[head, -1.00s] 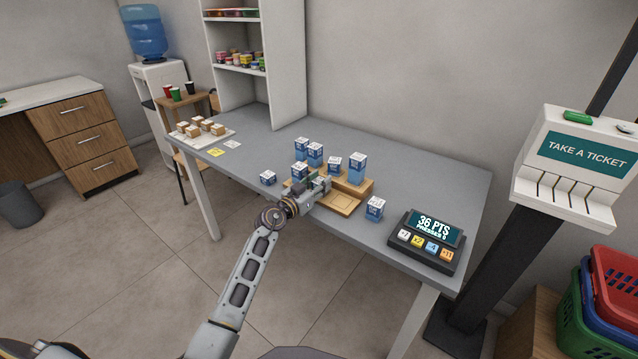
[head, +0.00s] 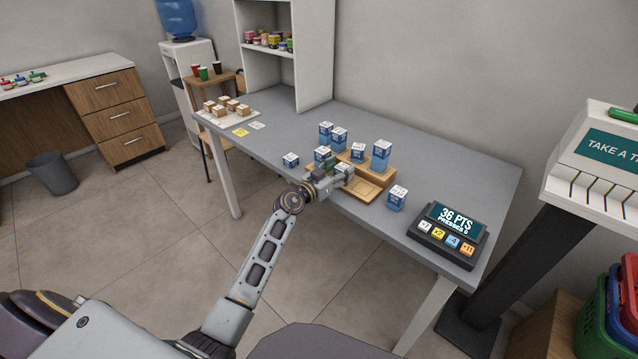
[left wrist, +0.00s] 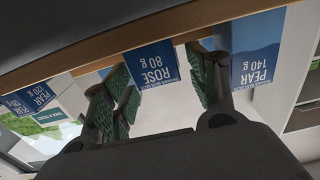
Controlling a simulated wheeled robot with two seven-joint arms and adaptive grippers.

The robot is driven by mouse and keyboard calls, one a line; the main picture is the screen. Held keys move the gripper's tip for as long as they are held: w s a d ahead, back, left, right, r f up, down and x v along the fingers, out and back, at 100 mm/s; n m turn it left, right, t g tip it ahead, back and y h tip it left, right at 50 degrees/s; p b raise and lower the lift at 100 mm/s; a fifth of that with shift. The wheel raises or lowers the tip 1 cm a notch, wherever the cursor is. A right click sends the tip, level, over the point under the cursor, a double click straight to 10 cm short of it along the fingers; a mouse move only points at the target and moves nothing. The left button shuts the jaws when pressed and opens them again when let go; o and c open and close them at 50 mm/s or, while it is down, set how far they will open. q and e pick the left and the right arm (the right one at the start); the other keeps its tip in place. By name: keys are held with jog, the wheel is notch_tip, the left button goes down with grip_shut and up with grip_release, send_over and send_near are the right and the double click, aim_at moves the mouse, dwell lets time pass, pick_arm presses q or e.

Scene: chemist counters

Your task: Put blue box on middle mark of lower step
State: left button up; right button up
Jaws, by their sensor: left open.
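The wooden stepped stand (head: 376,187) is on the grey table, with an empty marked square at the right of its lower step. A small blue and white box (head: 343,168) stands at the lower step, partly hidden by my left gripper (head: 334,177). In the left wrist view this box (left wrist: 153,66) reads ROSE 80 g and meets the wooden edge (left wrist: 120,40). My left gripper (left wrist: 160,88) is open, with one green-padded finger on each side of it and gaps showing. The mark under the box is hidden. My right gripper is not in view.
Taller blue boxes (head: 381,155) (head: 322,157) are at the stand, and others (head: 339,138) stand behind it. Loose boxes stand left (head: 290,160) and right (head: 397,197). A point display (head: 448,235) is at the right front. The table's back right is clear.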

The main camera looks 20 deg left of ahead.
aim_at(339, 169)
pick_arm(q)
jog(key=shift+s+a, duration=0.25)
jog(key=shift+s, duration=0.45)
jog(key=shift+p+v, duration=0.9)
jog(key=shift+v, duration=1.35)
jog(key=p+v, duration=0.1)
jog(key=v, duration=0.4)
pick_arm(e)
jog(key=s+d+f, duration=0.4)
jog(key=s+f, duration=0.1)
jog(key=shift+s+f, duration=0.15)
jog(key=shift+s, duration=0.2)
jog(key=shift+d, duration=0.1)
